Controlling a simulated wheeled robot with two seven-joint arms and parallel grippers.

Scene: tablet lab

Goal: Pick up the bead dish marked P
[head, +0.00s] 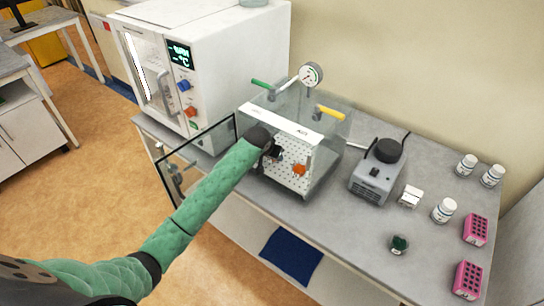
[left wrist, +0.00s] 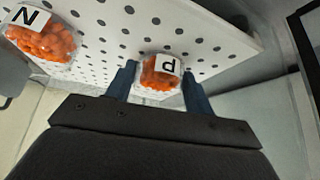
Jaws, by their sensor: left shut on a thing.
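The bead dish marked P (left wrist: 158,76) is a small clear dish of orange beads with a white label. It sits between the two blue fingers of my left gripper (left wrist: 160,84) in the left wrist view, and the gripper is shut on it. The dish marked N (left wrist: 40,40), also with orange beads, stands apart at the upper left there, on the white perforated plate (left wrist: 105,45). In the head view my left gripper (head: 276,153) reaches into the clear chamber (head: 329,135). An orange dish (head: 299,170) shows right of it, its label unreadable. My right gripper is out of view.
The chamber's glass door (head: 174,185) stands open to the left, beside my arm. A white oven (head: 215,60) stands left of the chamber. A grey pump (head: 376,180), white bottles (head: 444,210) and pink racks (head: 467,280) stand to the right on the bench.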

